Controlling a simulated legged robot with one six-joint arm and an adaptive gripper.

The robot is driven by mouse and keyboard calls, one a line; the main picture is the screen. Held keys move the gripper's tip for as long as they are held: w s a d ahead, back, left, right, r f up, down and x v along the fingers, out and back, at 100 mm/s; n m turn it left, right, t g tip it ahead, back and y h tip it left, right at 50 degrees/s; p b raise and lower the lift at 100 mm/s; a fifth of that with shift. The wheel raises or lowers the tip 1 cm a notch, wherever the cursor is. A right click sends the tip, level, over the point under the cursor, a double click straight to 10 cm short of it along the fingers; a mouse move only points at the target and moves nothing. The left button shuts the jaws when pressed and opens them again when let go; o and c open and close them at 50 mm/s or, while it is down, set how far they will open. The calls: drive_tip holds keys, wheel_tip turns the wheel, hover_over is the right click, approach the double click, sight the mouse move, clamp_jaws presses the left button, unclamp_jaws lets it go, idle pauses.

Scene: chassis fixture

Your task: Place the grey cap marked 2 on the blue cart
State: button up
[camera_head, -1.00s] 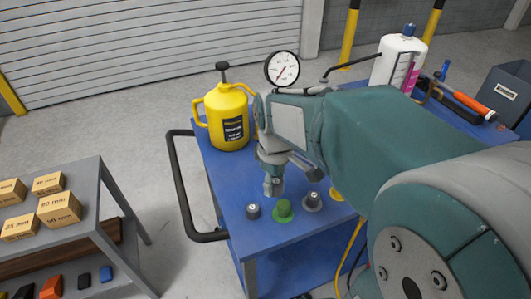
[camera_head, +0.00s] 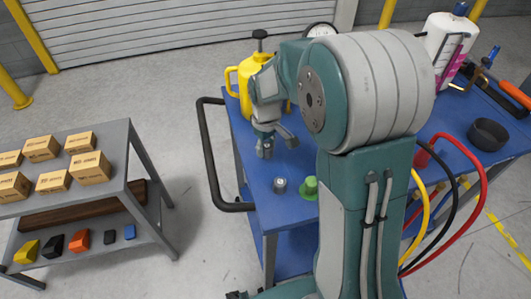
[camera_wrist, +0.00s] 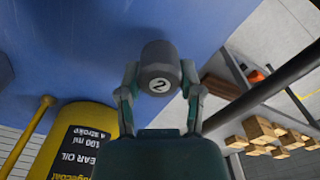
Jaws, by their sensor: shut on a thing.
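My gripper (camera_wrist: 160,84) is shut on the grey cap marked 2 (camera_wrist: 160,65), one finger on each side, with its numbered face towards the wrist camera. In the head view my gripper (camera_head: 268,143) is over the left part of the blue cart (camera_head: 255,220). The held cap shows there only as a small grey shape (camera_head: 265,151). I cannot tell whether it touches the cart top. Another grey cap (camera_head: 280,185) and a green cap (camera_head: 309,188) stand on the cart nearer the front edge. My arm hides the cart's middle.
A yellow oil jug (camera_head: 243,77) stands behind my gripper. The cart's black handle (camera_head: 211,160) is at left. A grey shelf (camera_head: 125,160) with several boxes stands further left. A white bottle (camera_head: 445,45) and a black ring (camera_head: 488,135) are at right.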

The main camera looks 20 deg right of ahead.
sight(268, 160)
drive_tip(key=f, duration=0.1)
drive_tip(key=d+f, duration=0.1)
drive_tip(key=f, duration=0.1)
drive_tip(key=shift+a+f, duration=0.1)
drive_tip(key=shift+a, duration=0.2)
drive_tip(key=o, duration=0.7)
drive_tip(key=shift+a, duration=0.1)
drive_tip(key=shift+o, duration=0.2)
drive_tip(key=shift+d, duration=0.2)
